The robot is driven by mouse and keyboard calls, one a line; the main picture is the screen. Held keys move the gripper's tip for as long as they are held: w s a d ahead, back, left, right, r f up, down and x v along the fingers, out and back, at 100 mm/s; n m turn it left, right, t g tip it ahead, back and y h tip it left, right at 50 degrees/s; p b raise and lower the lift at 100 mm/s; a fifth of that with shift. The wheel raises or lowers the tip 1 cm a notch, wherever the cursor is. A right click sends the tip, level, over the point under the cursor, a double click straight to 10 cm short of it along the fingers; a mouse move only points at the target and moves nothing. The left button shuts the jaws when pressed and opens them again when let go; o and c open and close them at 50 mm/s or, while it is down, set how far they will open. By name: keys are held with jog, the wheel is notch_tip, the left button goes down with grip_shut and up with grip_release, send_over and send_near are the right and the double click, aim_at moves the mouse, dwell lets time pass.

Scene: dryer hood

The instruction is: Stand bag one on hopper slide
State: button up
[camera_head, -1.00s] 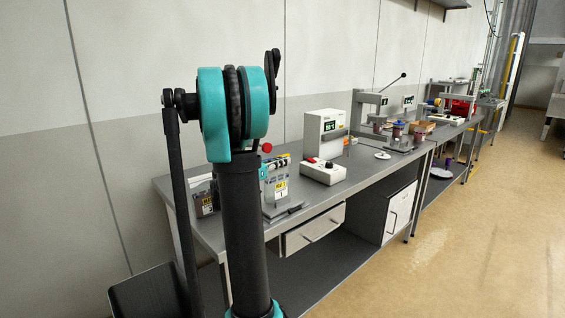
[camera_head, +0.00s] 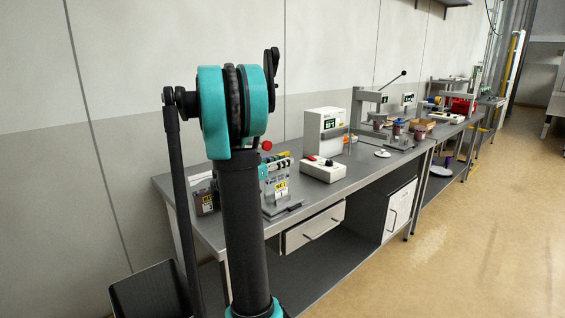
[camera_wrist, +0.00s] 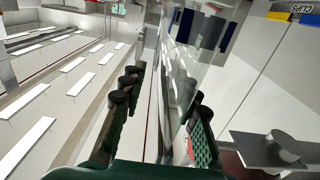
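A light, upright item with a yellow label that seems to read 1 (camera_head: 281,191) stands on a grey base (camera_head: 283,211) near the left end of the bench, right of my arm. I cannot tell for sure whether it is bag one or part of the hopper slide. Another item with a yellow label (camera_head: 207,203) is left of my arm, partly hidden. In the wrist view my gripper (camera_wrist: 166,87) has its two dark fingers apart. A clear, glossy surface shows between and behind them; no grip on it is visible.
The grey bench (camera_head: 340,193) runs along the wall. It carries a white box with a green display (camera_head: 326,135), a white control box with a red knob (camera_head: 323,169) and a lever press (camera_head: 370,105). An open drawer (camera_head: 313,227) juts from the front. The floor at right is clear.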

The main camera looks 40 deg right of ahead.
jog(key=shift+a, duration=0.15)
jog(key=s+a, duration=0.1)
jog(key=a, duration=1)
jog(key=shift+a, duration=0.35)
